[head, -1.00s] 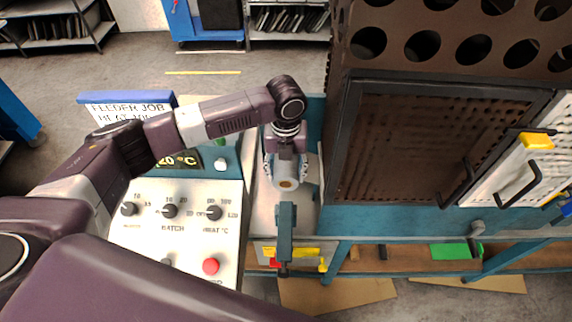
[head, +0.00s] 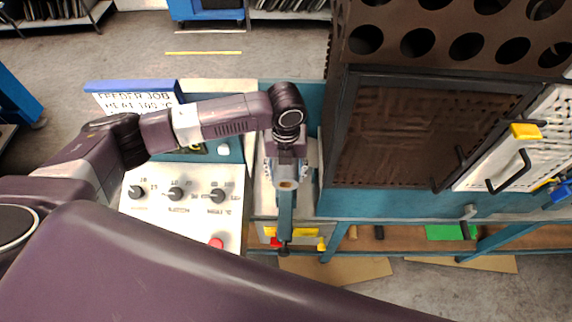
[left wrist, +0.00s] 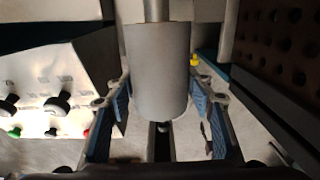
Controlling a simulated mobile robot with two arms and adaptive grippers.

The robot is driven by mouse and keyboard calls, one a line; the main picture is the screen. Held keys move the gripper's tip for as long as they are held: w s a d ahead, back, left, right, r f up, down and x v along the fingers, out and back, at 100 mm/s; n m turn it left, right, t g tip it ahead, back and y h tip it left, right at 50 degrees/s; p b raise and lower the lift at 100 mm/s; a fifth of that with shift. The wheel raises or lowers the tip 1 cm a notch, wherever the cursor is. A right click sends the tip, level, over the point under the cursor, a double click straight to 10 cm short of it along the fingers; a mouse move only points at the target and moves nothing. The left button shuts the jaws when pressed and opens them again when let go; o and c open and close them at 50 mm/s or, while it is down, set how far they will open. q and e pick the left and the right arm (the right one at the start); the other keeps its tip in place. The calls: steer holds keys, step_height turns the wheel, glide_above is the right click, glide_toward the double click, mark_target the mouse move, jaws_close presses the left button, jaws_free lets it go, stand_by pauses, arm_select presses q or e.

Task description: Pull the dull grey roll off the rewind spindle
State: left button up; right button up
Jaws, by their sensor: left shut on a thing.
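The dull grey roll (left wrist: 157,75) fills the middle of the left wrist view, and a metal shaft (left wrist: 158,10), apparently the spindle, meets its far end. In the head view the roll (head: 288,174) shows below my left wrist, with a small orange-brown core at its near end. My left gripper (head: 285,172) straddles it, one finger on each side. In the left wrist view the blue-padded fingers of the left gripper (left wrist: 160,105) flank the roll and are shut on it. The exact pad contact is hard to see. My right gripper is not in view.
A white control panel (head: 150,215) with black knobs stands left of the roll. A dark brown perforated cabinet (head: 425,130) stands close on the right.

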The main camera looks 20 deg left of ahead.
mark_target(286, 178)
arm_select(q)
steer(key=shift+s+r, duration=0.15)
steer(key=shift+s, duration=0.1)
steer(key=shift+s+d+p, duration=0.2)
steer(key=shift+s+d, duration=0.05)
steer(key=shift+s, duration=0.35)
steer(key=shift+s+d+p, duration=0.15)
steer(key=shift+s+d, duration=0.05)
steer(key=shift+s, duration=0.4)
steer(key=shift+s+d, duration=0.2)
steer(key=shift+s, duration=0.5)
steer(key=shift+s+d, duration=0.15)
steer(key=shift+s, duration=0.55)
steer(key=shift+s+d+r, duration=0.15)
steer(key=shift+s+r, duration=0.3)
steer(key=shift+r, duration=0.35)
steer(key=shift+s+d+r, duration=0.15)
steer(key=shift+s+r, duration=0.35)
steer(key=shift+r, duration=0.3)
steer(key=shift+s+d+r, duration=0.15)
steer(key=shift+s+r, duration=0.3)
steer(key=shift+r, duration=0.35)
